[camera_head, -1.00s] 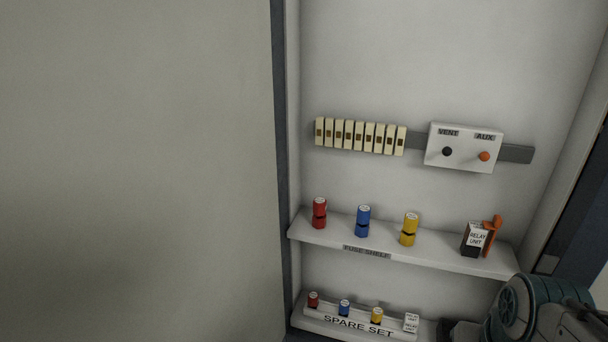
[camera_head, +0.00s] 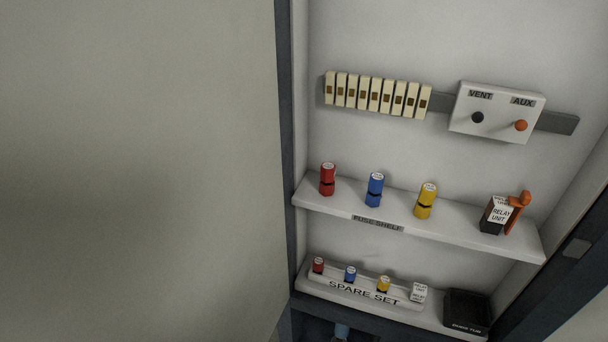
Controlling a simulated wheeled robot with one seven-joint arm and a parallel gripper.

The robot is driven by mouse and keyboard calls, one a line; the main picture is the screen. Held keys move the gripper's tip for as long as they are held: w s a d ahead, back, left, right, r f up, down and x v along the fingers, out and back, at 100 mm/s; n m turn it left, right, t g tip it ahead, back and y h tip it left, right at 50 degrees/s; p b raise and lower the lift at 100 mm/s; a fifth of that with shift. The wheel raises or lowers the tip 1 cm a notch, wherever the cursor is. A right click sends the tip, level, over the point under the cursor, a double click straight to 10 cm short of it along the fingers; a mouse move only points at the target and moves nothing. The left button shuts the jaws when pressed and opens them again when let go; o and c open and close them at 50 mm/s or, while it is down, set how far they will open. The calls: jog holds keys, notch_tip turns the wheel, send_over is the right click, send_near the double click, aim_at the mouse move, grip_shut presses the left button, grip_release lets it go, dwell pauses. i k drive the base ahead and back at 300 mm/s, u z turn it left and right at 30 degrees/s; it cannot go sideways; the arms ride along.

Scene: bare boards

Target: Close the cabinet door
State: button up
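The cabinet door (camera_head: 140,170) is a plain grey-beige panel that fills the left half of the head view. Its dark edge runs down beside the left side of the cabinet opening, and the door stands open. The cabinet interior (camera_head: 400,45) is pale grey, with its dark frame (camera_head: 553,277) at the lower right. My gripper is out of the picture, and I cannot see a handle on the door.
Inside, a fuse shelf (camera_head: 460,232) carries red, blue and yellow fuses and a relay unit (camera_head: 497,214). Below are a spare set tray (camera_head: 362,292) and a black tub (camera_head: 467,311). A switch box (camera_head: 496,112) and breaker row (camera_head: 376,95) are on the back wall.

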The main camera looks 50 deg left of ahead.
aim_at(142, 191)
jog(key=z, duration=0.35)
jog(key=k, duration=2.25)
jog(key=u, duration=1.35)
jog(key=i, duration=0.5)
jog(key=z, duration=0.1)
jog(key=k, duration=0.5)
jog(key=u, duration=1.1)
jog(key=i, duration=0.25)
jog(key=z, duration=1.1)
